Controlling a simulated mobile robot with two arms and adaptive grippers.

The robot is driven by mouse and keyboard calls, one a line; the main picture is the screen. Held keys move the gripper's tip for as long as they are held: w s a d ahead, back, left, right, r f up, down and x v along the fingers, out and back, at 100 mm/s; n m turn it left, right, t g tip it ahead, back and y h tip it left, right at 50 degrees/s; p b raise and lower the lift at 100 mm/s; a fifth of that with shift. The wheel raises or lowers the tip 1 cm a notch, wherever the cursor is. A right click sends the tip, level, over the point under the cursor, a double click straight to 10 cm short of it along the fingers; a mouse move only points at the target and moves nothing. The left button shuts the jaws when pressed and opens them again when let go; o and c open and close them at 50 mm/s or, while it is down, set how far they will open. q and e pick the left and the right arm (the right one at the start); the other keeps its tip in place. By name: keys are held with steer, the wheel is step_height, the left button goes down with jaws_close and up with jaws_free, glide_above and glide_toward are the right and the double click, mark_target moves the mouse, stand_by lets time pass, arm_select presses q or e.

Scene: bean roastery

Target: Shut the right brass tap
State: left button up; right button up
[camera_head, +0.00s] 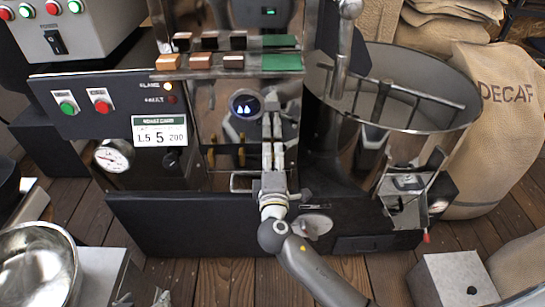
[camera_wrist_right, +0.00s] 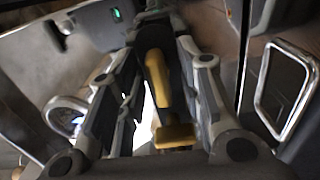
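Two small brass taps sit side by side on the machine's shiny front in the head view: the left tap (camera_head: 212,156) and the right tap (camera_head: 241,156). My right gripper (camera_head: 272,118) stands in front of the machine, just right of the right tap. Its fingers look drawn together in the head view. In the right wrist view a brass tap handle (camera_wrist_right: 157,85) shows between the finger links of that gripper (camera_wrist_right: 155,18); I see no clear grip on it. I cannot tell contact. A small grey piece (camera_head: 161,298) at the bottom edge may be my left gripper.
A large drum (camera_head: 430,105) stands right. A pressure gauge (camera_head: 113,156) and a steel bowl (camera_head: 38,265) are on the left.

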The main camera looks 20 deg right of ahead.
steer(key=v, duration=1.1)
steer(key=shift+s, duration=0.35)
steer(key=shift+a, duration=0.1)
